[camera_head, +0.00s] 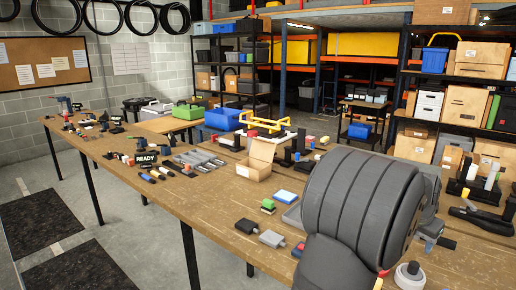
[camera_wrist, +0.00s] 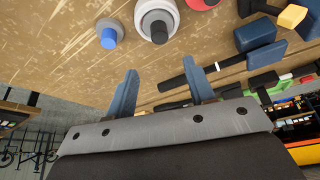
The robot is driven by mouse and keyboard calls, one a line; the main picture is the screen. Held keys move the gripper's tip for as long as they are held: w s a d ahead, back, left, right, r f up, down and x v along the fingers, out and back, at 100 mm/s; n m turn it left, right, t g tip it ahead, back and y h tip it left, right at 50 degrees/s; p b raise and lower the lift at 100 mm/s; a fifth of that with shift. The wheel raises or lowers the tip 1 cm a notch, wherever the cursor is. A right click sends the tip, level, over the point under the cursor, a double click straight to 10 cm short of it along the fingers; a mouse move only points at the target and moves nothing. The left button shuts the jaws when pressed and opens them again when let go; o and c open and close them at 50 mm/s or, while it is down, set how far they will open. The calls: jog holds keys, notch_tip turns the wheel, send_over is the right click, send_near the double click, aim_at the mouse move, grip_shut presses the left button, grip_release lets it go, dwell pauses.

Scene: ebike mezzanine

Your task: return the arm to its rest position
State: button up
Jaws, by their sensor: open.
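My gripper (camera_wrist: 161,82) shows in the wrist view as two blue-grey fingers standing well apart. The gripper's fingers cannot be made out clearly there.
A grey-white round part (camera_wrist: 157,20) and a blue-capped part (camera_wrist: 109,37) stand near the fingers. An open cardboard box (camera_head: 254,170), a READY sign (camera_head: 146,158) and several small tools occupy the bench. Loaded shelves (camera_head: 465,90) stand behind. The bench's front left stretch is fairly clear.

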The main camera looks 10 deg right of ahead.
aim_at(414, 265)
jog(key=x, duration=1.3)
jog(key=shift+a, duration=0.15)
jog(key=r, duration=0.2)
jog(key=s+r, duration=0.1)
jog(key=r, duration=0.2)
jog(key=shift+r, duration=0.15)
jog(key=s+d+r, duration=0.1)
jog(key=s+r, duration=0.5)
jog(key=s, duration=0.4)
jog(key=w+a+f+n+t, duration=0.1)
jog(key=w+a+f+n, duration=0.1)
jog(key=w+a, duration=0.7)
jog(key=w+a+f+n, duration=0.2)
jog(key=w+a, duration=0.8)
jog(key=w+a+f+n, duration=0.1)
jog(key=w+a, duration=0.1)
jog(key=a, duration=0.6)
jog(key=w+a+f+n+y, duration=0.1)
jog(key=w+a+f, duration=0.1)
jog(key=a, duration=0.7)
jog(key=w+a+f+n+t+y, duration=0.1)
jog(key=w+a, duration=0.3)
jog(key=a, duration=0.4)
jog(key=shift+a+f+n, duration=0.2)
jog(key=shift+f+n, duration=0.1)
jog(key=shift+f, duration=0.05)
jog(key=shift+w, duration=0.15)
